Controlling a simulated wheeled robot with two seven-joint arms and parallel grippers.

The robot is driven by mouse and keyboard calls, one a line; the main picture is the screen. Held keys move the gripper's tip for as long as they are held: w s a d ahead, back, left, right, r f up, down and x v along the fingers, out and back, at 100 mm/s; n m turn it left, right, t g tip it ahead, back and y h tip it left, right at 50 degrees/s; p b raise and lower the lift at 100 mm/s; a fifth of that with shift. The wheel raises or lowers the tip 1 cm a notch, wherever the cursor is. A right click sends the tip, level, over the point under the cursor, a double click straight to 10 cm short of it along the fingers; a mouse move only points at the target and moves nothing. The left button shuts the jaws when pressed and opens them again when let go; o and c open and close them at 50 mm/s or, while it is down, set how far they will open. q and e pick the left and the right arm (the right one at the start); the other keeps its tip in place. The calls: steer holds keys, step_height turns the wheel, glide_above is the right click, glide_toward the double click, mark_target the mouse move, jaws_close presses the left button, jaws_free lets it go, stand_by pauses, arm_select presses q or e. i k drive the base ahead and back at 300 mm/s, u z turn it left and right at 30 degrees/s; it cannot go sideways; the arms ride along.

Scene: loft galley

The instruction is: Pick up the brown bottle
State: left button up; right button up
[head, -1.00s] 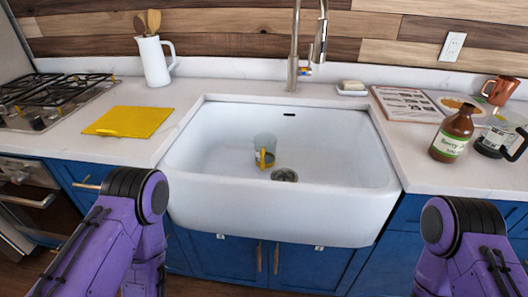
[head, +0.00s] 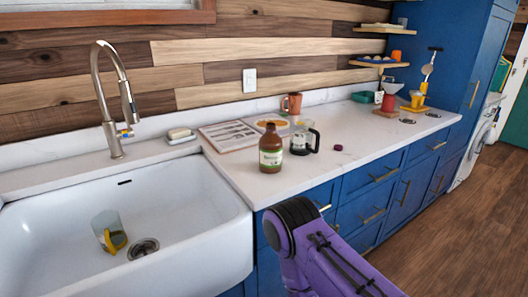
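The brown bottle (head: 270,148) stands upright on the white counter, right of the sink. It has a pale and green label. My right arm shows at the bottom of the head view, in front of the blue cabinets, but its gripper is out of view. My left arm and gripper are not in view. Nothing is seen touching the bottle.
A glass pot with a black handle (head: 302,138) stands just right of the bottle. The sink (head: 200,215) holds a clear cup (head: 108,231). Counter to the right is mostly clear.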

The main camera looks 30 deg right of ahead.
mark_target(271, 144)
steer(key=z, duration=0.8)
